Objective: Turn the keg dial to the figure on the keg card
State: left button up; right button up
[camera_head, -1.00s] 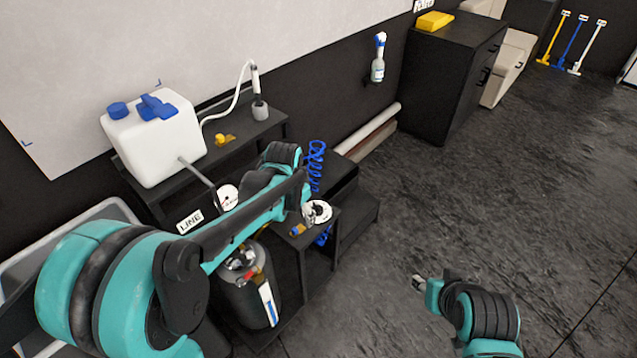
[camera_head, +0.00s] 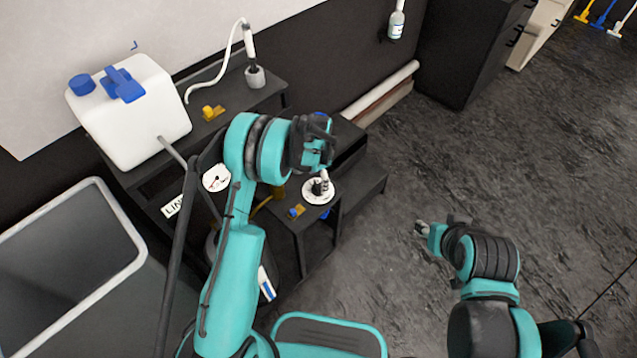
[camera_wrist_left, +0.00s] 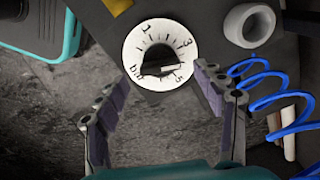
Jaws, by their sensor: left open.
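The white dial (camera_head: 318,197) is on the low black stand; in the left wrist view its face (camera_wrist_left: 135,50) shows tick marks, figures including 1, 3 and 5, and "bar". A dark knob (camera_wrist_left: 158,58) is at its middle; its exact setting is unclear. A white and blue card (camera_head: 267,284) shows low beside my left arm, unreadable; the keg is mostly hidden. My right gripper (camera_head: 422,229) is over the floor, its jaw gap unclear.
A white jug (camera_head: 135,120) with blue caps stands on the black shelf. A gauge (camera_head: 216,178) and a LINE label are left of my arm. A blue coiled hose (camera_wrist_left: 262,85) and white ring (camera_wrist_left: 238,22) lie close to the dial.

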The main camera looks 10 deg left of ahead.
aim_at(318, 188)
pick_arm(q)
jog(key=shift+f+b, duration=0.3)
jog(key=shift+f, duration=0.95)
jog(key=c, duration=1.2)
jog(key=shift+o, duration=0.2)
jog(key=shift+n, duration=0.3)
